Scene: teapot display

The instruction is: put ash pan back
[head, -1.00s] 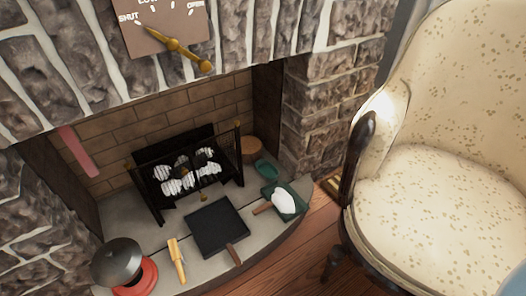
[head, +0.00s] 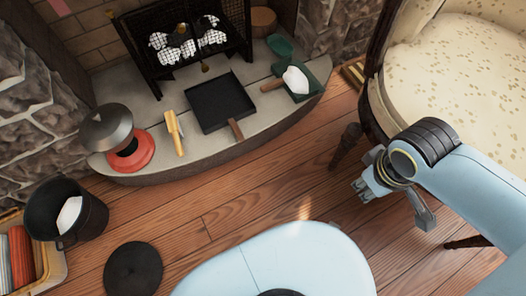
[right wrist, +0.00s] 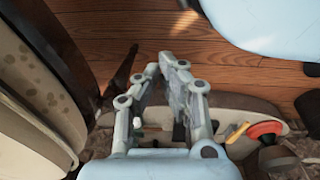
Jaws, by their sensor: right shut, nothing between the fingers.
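The ash pan, a flat black square pan (head: 218,98) with a brown handle (head: 237,129), lies on the stone hearth in the head view, in front of the black fire grate (head: 152,76). My left gripper is not in view.
A green shovel (head: 306,88) with white stuff lies right of the pan. A black bucket (head: 93,211), round lid (head: 133,270) and armchair (head: 440,75) flank the bare floor.

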